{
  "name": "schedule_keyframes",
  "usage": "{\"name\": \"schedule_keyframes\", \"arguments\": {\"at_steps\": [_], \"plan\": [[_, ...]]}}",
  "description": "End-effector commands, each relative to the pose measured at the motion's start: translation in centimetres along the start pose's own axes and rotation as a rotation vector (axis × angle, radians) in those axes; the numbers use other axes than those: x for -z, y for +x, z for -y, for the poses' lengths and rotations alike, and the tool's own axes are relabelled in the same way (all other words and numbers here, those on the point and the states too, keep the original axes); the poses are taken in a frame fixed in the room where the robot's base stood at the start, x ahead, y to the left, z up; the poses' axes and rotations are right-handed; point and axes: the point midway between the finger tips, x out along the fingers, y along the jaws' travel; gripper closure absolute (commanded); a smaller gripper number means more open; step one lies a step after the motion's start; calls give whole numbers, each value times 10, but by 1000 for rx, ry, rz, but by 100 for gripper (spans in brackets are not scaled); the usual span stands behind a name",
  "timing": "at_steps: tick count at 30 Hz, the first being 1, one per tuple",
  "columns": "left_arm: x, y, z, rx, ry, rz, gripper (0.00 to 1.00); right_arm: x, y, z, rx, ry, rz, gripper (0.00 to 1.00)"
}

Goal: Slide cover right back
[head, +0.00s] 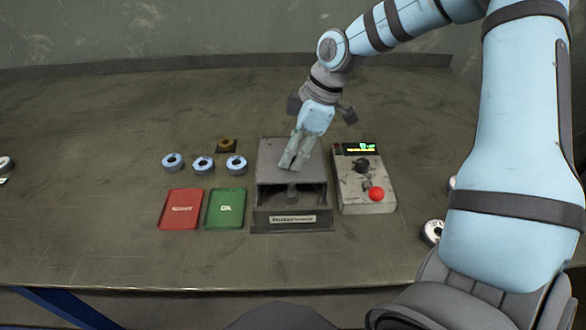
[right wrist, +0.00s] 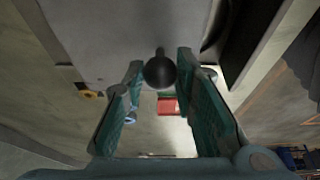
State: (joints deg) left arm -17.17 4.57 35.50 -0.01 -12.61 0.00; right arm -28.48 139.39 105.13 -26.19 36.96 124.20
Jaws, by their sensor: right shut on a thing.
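The grey machine (head: 292,218) stands at the middle of the table with a dark opening in its front. The flat grey cover (head: 272,160) is on its top, over the rear part. My right gripper (head: 291,162) reaches down onto the cover from behind and is shut on its knob. In the right wrist view the dark round knob (right wrist: 160,71) sits between the two fingers, with the grey cover plate (right wrist: 105,35) beyond it. The knob is hidden by the fingers in the head view. My left gripper is not in view.
A control box (head: 350,192) with a red button (head: 376,194) and a lit display stands close to the machine's right. A red tray (head: 181,209) and a green tray (head: 225,209) lie to its left. Several blue-rimmed discs (head: 203,163) and a brown disc (head: 227,145) lie behind them.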

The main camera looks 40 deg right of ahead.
Motion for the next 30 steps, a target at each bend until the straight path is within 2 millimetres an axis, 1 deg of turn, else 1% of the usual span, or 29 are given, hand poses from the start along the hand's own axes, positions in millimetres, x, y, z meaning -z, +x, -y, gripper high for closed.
{"name": "schedule_keyframes", "arguments": {"at_steps": [13,30], "plan": [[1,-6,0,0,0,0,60,0,0,-32,-2,1,0,90],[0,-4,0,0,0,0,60,-1,0,-72,-2,3,3,90]]}}
